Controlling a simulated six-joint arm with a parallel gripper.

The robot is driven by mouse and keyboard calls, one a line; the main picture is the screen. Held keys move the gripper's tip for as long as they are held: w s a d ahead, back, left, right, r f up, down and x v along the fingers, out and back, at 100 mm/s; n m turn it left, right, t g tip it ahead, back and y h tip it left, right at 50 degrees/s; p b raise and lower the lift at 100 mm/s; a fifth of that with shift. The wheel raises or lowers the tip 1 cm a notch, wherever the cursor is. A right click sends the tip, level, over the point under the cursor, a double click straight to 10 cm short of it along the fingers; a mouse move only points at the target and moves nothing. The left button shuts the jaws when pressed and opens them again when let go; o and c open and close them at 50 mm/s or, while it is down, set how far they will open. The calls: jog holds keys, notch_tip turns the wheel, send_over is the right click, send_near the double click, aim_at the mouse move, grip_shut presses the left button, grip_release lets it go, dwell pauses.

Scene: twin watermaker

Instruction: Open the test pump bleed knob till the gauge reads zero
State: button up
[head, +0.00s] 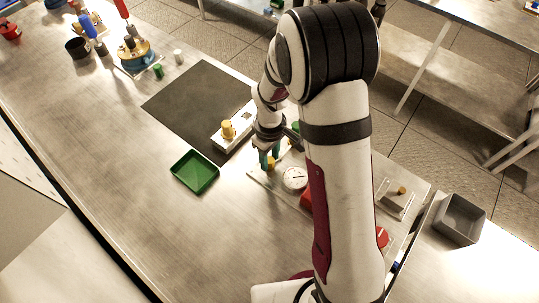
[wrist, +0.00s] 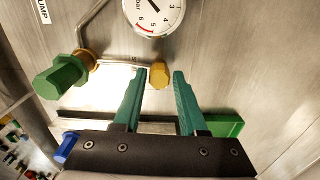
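My gripper (head: 268,158) is over the test pump plate in the head view. In the wrist view my gripper (wrist: 159,74) is open, with its two teal fingers apart. A small yellow knob (wrist: 159,76) appears between the fingertips, with a gap visible on each side; whether it is at their depth I cannot tell. A green hexagonal knob (wrist: 62,77) on a brass fitting is to the left, outside the fingers. The round white gauge (wrist: 153,14) is cut by the top edge; it also shows in the head view (head: 294,178). Its exact reading is unclear.
A green tray (head: 194,186) lies left of my gripper. A white block (head: 224,139) with a yellow knob stands at the edge of a dark mat (head: 190,105). A grey bin (head: 460,218) is at the right. The bench's left front is clear.

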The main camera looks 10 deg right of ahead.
aim_at(270, 160)
jog(key=shift+o, duration=1.2)
notch_tip(270, 160, up, 16)
jog(key=shift+f, duration=0.1)
jog(key=s+d+r+m+y, duration=0.1)
jog(key=s+r+m, duration=0.1)
jog(key=s+m, duration=1.2)
jog(key=s, duration=0.9)
jog(key=shift+d+y, duration=0.2)
jog(key=shift+y, duration=0.2)
